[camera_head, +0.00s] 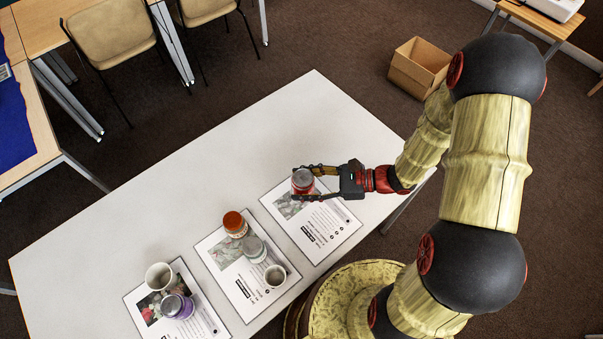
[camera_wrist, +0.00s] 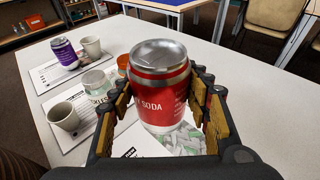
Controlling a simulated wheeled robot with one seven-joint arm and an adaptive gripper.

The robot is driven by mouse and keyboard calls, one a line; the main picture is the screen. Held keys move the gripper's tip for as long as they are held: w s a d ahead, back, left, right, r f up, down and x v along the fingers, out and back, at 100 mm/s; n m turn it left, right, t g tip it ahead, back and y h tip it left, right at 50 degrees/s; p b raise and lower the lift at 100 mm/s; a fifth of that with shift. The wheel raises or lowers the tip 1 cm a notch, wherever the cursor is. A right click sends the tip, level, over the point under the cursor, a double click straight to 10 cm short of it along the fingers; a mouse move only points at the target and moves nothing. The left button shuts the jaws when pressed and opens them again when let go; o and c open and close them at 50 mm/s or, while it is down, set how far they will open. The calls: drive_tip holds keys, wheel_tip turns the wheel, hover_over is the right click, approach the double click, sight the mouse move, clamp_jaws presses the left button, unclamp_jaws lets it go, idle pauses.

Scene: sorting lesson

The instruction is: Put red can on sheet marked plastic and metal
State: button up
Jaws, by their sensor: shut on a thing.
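My gripper (camera_head: 301,183) is shut on the red can (camera_head: 304,184), with one finger on each side. The can has a silver top and shows upright in the wrist view (camera_wrist: 165,92), with the word "SODA" on its side. It is over the picture end of the right-hand sheet (camera_head: 342,216). I cannot tell whether its base touches the sheet. This sheet has a greyish picture and printed text too small to read, so I cannot confirm its marking. No other thing stands on it.
The left sheet (camera_head: 203,326) holds a white mug (camera_head: 160,276) and a purple can (camera_head: 177,307). The white table (camera_head: 110,235) is clear behind them.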

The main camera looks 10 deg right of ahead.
drive_tip(key=shift+w+f+b, duration=0.8)
drive_tip(key=shift+w+f, duration=0.8)
drive_tip(key=shift+f, duration=0.25)
drive_tip(key=shift+w+f+b, duration=0.75)
drive_tip(key=shift+w+f, duration=0.8)
drive_tip(key=shift+f, duration=0.25)
drive_tip(key=shift+w+f+b, duration=0.8)
drive_tip(key=shift+w+f, duration=0.8)
drive_tip(key=shift+f, duration=0.25)
drive_tip(key=shift+f, duration=0.15)
drive_tip(key=o, duration=0.7)
drive_tip(key=shift+o, duration=0.3)
